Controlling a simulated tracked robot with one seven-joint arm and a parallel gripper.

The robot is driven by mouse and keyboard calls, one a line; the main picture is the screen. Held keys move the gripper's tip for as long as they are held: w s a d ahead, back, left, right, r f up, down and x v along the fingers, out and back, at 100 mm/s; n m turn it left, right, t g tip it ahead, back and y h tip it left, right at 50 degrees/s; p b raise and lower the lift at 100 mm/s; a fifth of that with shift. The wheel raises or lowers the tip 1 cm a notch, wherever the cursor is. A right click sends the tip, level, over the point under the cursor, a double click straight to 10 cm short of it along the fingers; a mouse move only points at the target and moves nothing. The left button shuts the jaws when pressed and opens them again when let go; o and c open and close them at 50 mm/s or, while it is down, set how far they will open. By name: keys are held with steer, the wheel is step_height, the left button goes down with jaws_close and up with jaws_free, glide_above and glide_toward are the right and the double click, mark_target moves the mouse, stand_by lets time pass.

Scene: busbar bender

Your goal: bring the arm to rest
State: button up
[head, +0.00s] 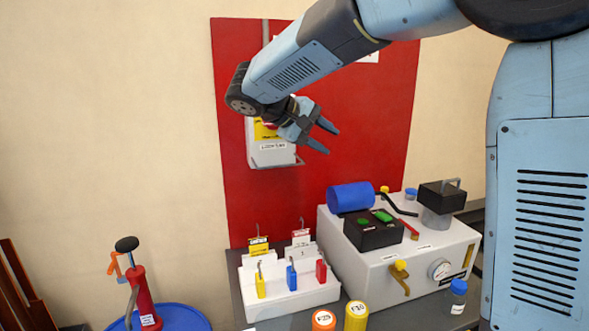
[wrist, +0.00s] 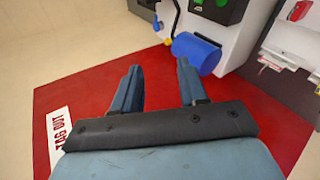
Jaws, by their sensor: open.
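My gripper (head: 322,137) is at the end of my blue arm, raised in front of the red wall panel (head: 350,130). Its two fingers are apart with nothing between them. In the wrist view my gripper (wrist: 158,85) also shows open and empty, with the red panel (wrist: 90,95) behind it. In the head view it hangs beside a pale wall box (head: 272,155) with a yellow and red part, which my wrist partly hides. I cannot tell whether the two touch.
Below stands a white machine (head: 425,262) with a blue cylinder (head: 350,196), a black button box (head: 373,230) and a gauge. A white rack (head: 290,293) holds small padlocks and tags. At the lower left are a red pump-like device (head: 145,300) and a blue round top (head: 180,318).

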steer(key=s+d+f+m+g+y, duration=0.1)
steer(key=s+d+g+y, duration=0.15)
steer(key=s+d, duration=0.5)
steer(key=s+d+f+m+t+y, duration=0.1)
steer(key=s+d+f+m+y, duration=0.1)
steer(key=s, duration=0.7)
steer(key=s+d+f+m+t+y, duration=0.2)
steer(key=s+d+f+m+y, duration=0.1)
steer(key=s+d+f+y, duration=0.2)
steer(key=s+d, duration=0.2)
steer(key=s, duration=0.1)
steer(key=shift+s+d+f+m, duration=0.2)
steer(key=shift+s+d+m, duration=0.1)
steer(key=shift+s, duration=0.1)
